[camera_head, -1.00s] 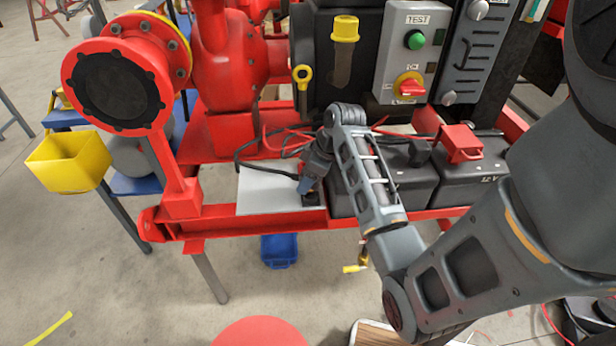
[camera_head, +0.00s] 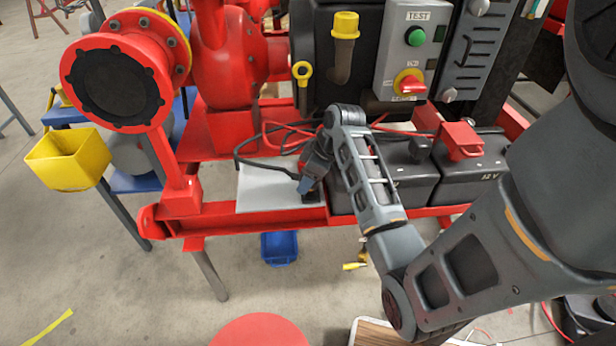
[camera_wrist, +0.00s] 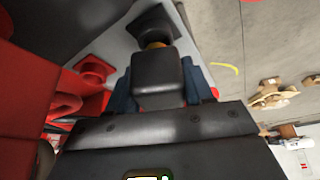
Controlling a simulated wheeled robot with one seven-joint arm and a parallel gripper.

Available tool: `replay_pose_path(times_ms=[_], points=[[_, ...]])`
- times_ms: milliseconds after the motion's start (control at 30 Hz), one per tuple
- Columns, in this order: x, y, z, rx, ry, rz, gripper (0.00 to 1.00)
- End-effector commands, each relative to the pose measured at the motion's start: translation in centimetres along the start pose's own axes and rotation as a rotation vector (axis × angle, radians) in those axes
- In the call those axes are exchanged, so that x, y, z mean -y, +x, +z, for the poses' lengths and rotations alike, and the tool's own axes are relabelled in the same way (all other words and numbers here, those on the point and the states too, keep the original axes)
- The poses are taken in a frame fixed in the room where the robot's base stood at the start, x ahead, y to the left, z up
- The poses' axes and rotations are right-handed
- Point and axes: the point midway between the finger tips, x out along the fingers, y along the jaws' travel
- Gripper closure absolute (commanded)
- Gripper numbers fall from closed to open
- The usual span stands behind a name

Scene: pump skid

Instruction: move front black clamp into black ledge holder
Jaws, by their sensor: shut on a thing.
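My gripper (camera_wrist: 162,92) has its dark blue fingers on both sides of a black clamp (camera_wrist: 157,78) and is shut on it. In the head view my gripper (camera_head: 305,186) points down at the front right of the pale ledge plate (camera_head: 262,190). Just past the clamp in the wrist view is a black square piece, likely the black ledge holder (camera_wrist: 152,22), with a small brass-coloured part between them. I cannot tell whether the clamp is seated in it. The gripper hides most of the clamp in the head view.
Two black batteries (camera_head: 408,190) stand right of the gripper, with a black piece (camera_head: 419,149) and a red clamp (camera_head: 461,141) on top. Cables lie behind the plate. A red frame rail (camera_head: 260,226) runs along the front. A red flanged pipe (camera_head: 115,85) stands left.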

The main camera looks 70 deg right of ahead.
Motion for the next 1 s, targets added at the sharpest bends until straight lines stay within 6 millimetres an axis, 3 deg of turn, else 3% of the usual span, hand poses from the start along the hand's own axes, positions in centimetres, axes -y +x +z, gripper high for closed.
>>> replay_pose_path(times_ms=[1000], points=[[0.0,1.7,0.7,0.000,0.000,0.000,0.90]])
